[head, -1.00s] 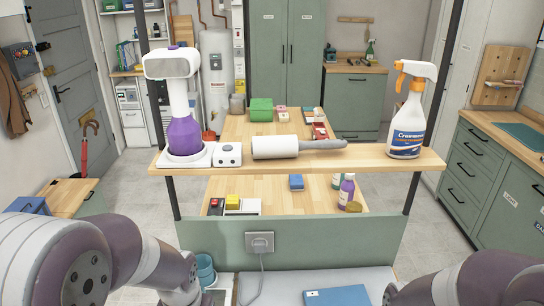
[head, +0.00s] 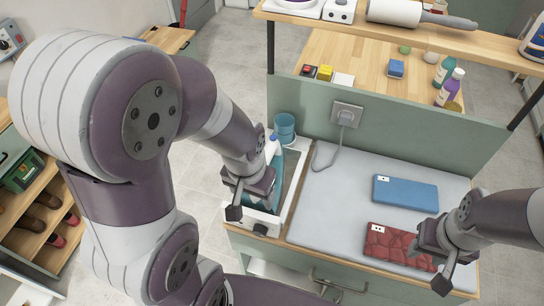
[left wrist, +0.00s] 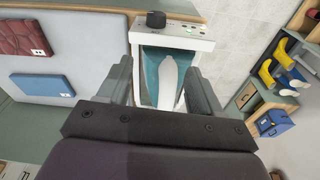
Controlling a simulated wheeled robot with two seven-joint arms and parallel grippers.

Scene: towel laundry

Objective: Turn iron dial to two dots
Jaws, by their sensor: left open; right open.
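A white iron station (head: 286,208) stands at the left end of the ironing surface. In the left wrist view its white end panel (left wrist: 180,40) carries a black round dial (left wrist: 156,19) and a small green light; dot marks are too small to read. A teal and white iron (left wrist: 168,72) lies in the station's tray. My left gripper (head: 252,190) is open above the station, its fingers also showing in the left wrist view (left wrist: 160,90), apart from the dial. It partly hides the iron and panel in the head view. My right gripper (head: 432,264) is open near the red towel.
A folded blue towel (head: 405,192) and a folded red patterned towel (head: 395,246) lie on the grey ironing pad (head: 330,205). A teal cup (head: 285,128) stands behind the station. A green panel with a socket (head: 347,114) and cord rises behind; a shelf (head: 400,34) hangs above.

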